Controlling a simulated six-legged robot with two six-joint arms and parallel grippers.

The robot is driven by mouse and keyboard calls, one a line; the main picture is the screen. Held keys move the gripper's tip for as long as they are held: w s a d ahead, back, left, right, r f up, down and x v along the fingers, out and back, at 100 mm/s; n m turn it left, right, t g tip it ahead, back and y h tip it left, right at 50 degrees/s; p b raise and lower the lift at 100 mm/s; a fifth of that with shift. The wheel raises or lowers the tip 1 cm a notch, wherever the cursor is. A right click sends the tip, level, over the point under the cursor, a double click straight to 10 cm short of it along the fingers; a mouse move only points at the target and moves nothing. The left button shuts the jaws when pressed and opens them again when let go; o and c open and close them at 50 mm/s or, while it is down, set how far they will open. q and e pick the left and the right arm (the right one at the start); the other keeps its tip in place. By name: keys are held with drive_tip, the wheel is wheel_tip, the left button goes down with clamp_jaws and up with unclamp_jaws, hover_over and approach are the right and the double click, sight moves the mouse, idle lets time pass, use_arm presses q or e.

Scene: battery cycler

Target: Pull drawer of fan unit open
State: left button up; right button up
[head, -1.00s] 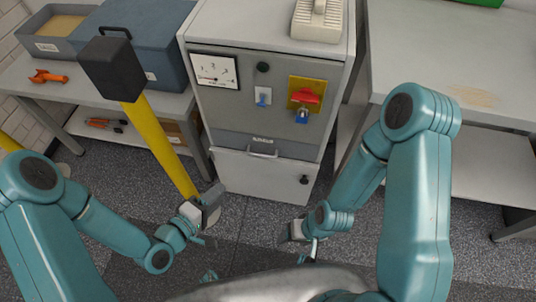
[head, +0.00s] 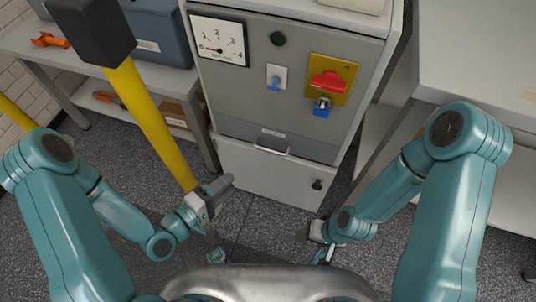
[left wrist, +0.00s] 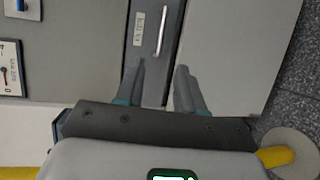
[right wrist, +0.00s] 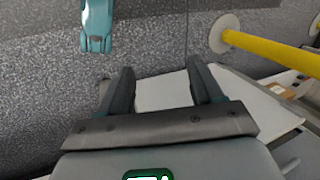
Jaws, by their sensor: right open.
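The fan unit appears to be the grey cabinet (head: 235,92) ahead, with a gauge and switches on its front. Its drawer (head: 225,125) is a dark, narrow front low on the panel and looks shut. The drawer's pale bar handle (head: 271,149) shows in the left wrist view (left wrist: 162,30), ahead of the fingertips and apart from them. My left gripper (head: 224,186) is open and empty, below and left of the handle in the head view; its fingers also show in the left wrist view (left wrist: 157,75). My right gripper (right wrist: 162,80) is open and empty, low before the cabinet.
A yellow post (head: 150,120) with a black head (head: 92,28) stands close to my left gripper. A workbench (head: 475,60) stands at right. Another bench (head: 85,75) with a blue case (head: 160,35) is at left. A white lower door (head: 255,180) sits below the drawer.

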use_arm(q)
drive_tip(key=b, duration=1.1)
approach(268, 151)
drive_tip(key=f, duration=0.1)
drive_tip(key=shift+r+b+x, duration=0.2)
drive_tip(key=shift+b+x, duration=0.2)
drive_tip(key=shift+x, duration=1.8)
drive_tip(key=shift+r+b+x, duration=0.2)
drive_tip(key=shift+b+x, duration=0.2)
drive_tip(key=shift+x, duration=1.8)
use_arm(e)
wheel_tip(268, 151, down, 13)
drive_tip(key=w+d, duration=0.1)
drive_tip(key=shift+w+r+m+t, duration=0.2)
drive_tip(key=shift+w+m+t, duration=0.1)
drive_tip(key=shift+w+t, duration=0.1)
use_arm(q)
clamp_jaws()
